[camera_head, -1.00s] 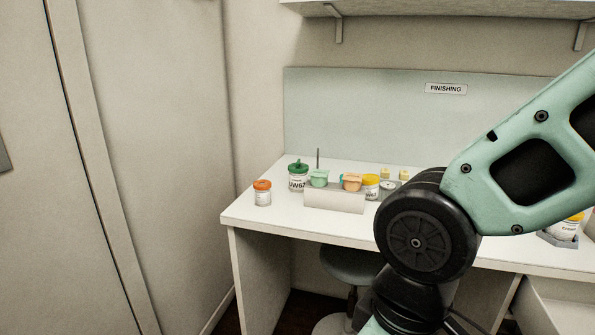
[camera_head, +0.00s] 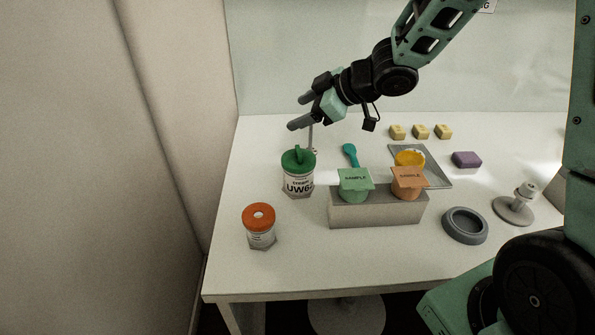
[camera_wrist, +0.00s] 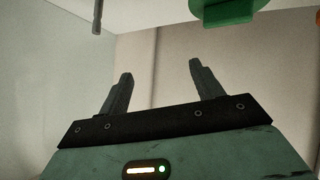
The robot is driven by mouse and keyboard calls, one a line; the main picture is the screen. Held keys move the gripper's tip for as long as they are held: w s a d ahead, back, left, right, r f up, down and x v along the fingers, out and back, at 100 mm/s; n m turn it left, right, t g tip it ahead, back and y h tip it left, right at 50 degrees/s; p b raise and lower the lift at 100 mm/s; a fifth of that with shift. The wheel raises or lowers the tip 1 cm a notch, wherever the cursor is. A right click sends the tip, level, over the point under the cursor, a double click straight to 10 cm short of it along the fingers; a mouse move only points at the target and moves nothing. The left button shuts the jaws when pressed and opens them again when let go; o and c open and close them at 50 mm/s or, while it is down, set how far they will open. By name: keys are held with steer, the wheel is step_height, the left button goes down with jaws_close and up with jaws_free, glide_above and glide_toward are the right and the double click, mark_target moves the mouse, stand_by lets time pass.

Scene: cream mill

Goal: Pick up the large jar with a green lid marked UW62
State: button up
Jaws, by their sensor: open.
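The large jar (camera_head: 298,184) is white with a dark green lid and a raised green handle, and its label reads UW62 or close to it. It stands upright at the left of the white table in the head view. Part of its green lid (camera_wrist: 225,10) shows at the top edge of the wrist view. My gripper (camera_head: 297,113) is open and empty, above and behind the jar, with its fingers pointing left. In the wrist view the two fingers (camera_wrist: 160,72) are apart with nothing between them.
A smaller orange-lidded jar (camera_head: 260,228) stands front left. A grey block (camera_head: 375,213) holds green and orange sample cups to the right. A thin upright rod (camera_head: 311,138) rises behind the jar. A grey ring (camera_head: 465,225) lies further right. The table's front middle is clear.

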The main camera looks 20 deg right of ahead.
steer(key=s+d+n+g+y, duration=0.2)
steer(key=d+y, duration=0.1)
steer(key=d, duration=0.2)
steer(key=n+g+y+p, duration=0.2)
steer(key=g+y, duration=0.1)
glide_toward(292, 159)
steer(key=x, duration=0.2)
steer(key=r+p+x, duration=0.1)
steer(key=x, duration=0.1)
steer(key=shift+w+a+f, duration=0.1)
steer(key=shift+a, duration=0.3)
steer(key=shift+p+x, duration=0.55)
steer(key=shift+x, duration=2.1)
steer(key=c, duration=1.3)
